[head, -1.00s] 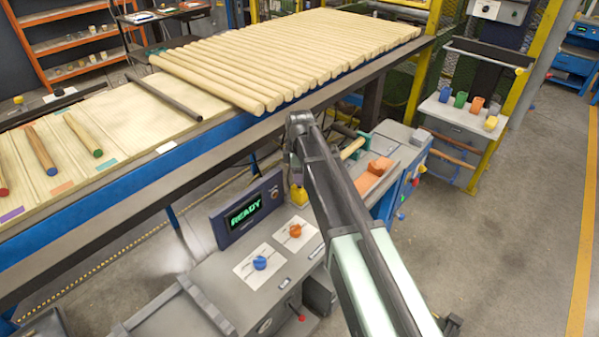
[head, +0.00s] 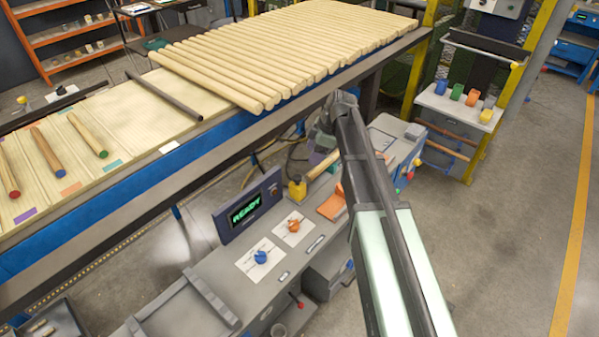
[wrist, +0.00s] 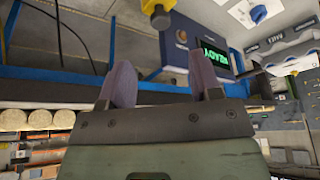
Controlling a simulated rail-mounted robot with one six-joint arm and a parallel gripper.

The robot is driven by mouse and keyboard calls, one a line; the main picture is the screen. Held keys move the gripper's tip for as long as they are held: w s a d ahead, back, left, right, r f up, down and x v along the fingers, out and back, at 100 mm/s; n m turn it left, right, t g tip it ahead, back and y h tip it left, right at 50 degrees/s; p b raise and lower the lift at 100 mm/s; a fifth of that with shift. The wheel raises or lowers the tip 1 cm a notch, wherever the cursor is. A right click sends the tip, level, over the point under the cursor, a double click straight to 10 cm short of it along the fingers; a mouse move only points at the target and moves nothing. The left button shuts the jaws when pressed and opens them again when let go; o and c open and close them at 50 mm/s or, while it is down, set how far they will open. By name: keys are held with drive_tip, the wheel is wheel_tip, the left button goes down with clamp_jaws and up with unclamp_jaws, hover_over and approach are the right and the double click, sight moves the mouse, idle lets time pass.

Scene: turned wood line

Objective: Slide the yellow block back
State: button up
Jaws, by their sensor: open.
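A small yellow block (head: 297,190) stands on the grey bench, just right of the dark panel reading READY. A yellow piece with a dark round middle, apparently the same block, shows at the top of the wrist view (wrist: 157,14). My gripper (wrist: 160,70) is open, with two purple-grey fingers apart and nothing between them. In the head view my gripper is mostly hidden behind my wrist, above and right of the yellow block. The fingers are apart from the block.
The READY panel (head: 248,205) stands left of the block. Blue and orange knobs on white plates (head: 262,258) are in front. An orange piece (head: 333,203) lies to the right. The raised line with wooden rods (head: 270,60) runs behind, its edge close to my wrist.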

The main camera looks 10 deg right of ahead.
sight(298, 177)
drive_tip(key=b+x, duration=1)
drive_tip(key=x, duration=0.1)
drive_tip(key=shift+a, duration=0.25)
drive_tip(key=shift+r, duration=0.2)
drive_tip(key=shift+c, duration=0.4)
clamp_jaws()
drive_tip(key=shift+a, duration=0.1)
